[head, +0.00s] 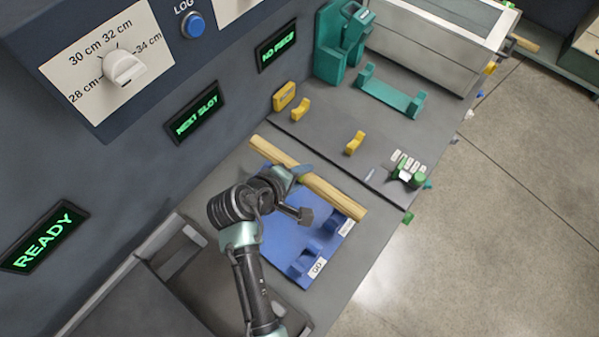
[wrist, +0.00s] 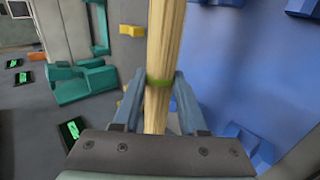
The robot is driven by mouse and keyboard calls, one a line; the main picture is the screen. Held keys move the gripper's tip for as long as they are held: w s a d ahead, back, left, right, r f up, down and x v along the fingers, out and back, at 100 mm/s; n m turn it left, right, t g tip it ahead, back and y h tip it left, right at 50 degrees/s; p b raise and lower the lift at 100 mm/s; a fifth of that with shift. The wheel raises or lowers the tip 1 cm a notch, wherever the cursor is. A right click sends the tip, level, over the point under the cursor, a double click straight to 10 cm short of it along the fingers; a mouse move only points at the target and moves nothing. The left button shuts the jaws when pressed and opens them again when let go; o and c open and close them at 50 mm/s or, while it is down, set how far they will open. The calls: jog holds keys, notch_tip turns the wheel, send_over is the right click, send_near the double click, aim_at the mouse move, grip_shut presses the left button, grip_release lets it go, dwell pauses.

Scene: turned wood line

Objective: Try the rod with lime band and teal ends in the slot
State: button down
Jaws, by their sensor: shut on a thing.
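The pale wooden rod (head: 335,195) lies slantwise above the blue plate in the head view. A narrow lime band (wrist: 158,83) shows on it in the wrist view. Its two ends look plain wood in the head view; I cannot make out teal on them. My gripper (wrist: 160,103) is shut on the rod, one finger on each side, close by the band. The blue plate (head: 277,222) carries blue cradles, one (head: 305,263) by a "GO" label. A gap under the rod is hard to judge. Which part is the slot I cannot tell.
Yellow rests (head: 355,143) and a teal cradle (head: 392,93) stand on the grey bench behind, with a tall teal holder (head: 335,50) against the panel. Small green-topped pieces (head: 411,174) sit by the bench edge. Panel displays read "READY" (head: 45,236), "NEXT SLOT" (head: 194,112) and "NO PIECE" (head: 276,46).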

jog(key=shift+w+f+b, duration=0.1)
jog(key=shift+f+b, duration=2.05)
jog(key=shift+f, duration=0.6)
jog(key=shift+c, duration=1.8)
grip_release()
